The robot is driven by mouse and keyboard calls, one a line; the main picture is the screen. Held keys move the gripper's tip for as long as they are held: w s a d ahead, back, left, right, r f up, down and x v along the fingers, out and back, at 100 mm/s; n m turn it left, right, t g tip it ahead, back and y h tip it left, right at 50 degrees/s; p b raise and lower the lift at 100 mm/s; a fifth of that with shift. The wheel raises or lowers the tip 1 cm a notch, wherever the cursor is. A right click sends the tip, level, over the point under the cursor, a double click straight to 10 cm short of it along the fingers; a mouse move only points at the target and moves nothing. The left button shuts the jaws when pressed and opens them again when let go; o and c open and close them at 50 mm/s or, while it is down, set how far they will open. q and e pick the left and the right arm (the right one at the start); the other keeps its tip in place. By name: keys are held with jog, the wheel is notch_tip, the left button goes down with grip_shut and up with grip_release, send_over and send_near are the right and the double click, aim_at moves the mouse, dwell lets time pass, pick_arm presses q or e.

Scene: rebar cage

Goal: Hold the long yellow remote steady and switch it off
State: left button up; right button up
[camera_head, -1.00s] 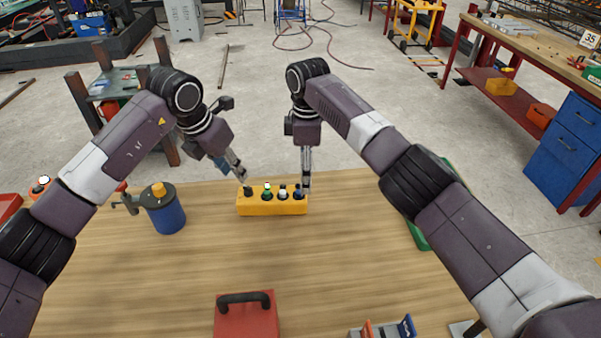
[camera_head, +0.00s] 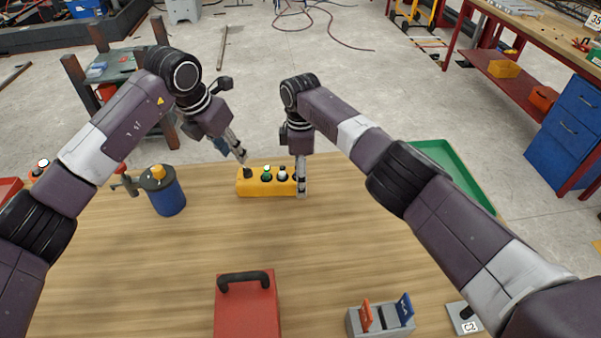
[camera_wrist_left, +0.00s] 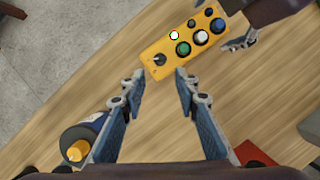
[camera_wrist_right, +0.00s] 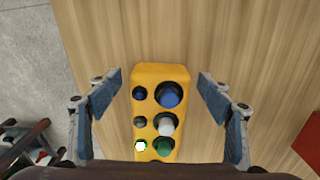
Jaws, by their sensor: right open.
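The long yellow remote (camera_head: 255,190) lies on the wooden table, also seen in the left wrist view (camera_wrist_left: 160,48) and right wrist view (camera_wrist_right: 155,75). It has a black rotary switch (camera_wrist_left: 159,60) at its left end, then large green, white and blue buttons. A small lamp (camera_wrist_left: 174,35) beside the green button glows. My left gripper (camera_wrist_left: 160,75) is open, with its fingertips near the rotary-switch end; I see no contact. My right gripper (camera_wrist_right: 160,77) is open over the blue-button end, one finger to each side with gaps. In the head view it (camera_head: 302,190) hides part of that end.
A blue canister with a yellow cap (camera_head: 167,199) stands left of the remote. A red box with a black handle (camera_head: 246,305) and a grey holder (camera_head: 381,321) are at the front. A green tray (camera_head: 455,168) lies at the right. The middle of the table is clear.

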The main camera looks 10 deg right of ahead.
aim_at(245, 169)
jog(key=shift+c, duration=0.5)
jog(key=c, duration=1.5)
pick_arm(q)
jog(key=shift+o, duration=0.8)
jog(key=shift+r, duration=0.1)
jog(key=shift+m+h, duration=0.3)
jog(key=shift+m, duration=0.3)
jog(key=x, duration=0.9)
jog(key=shift+a+f, duration=0.2)
jog(key=shift+f, duration=0.1)
grip_shut()
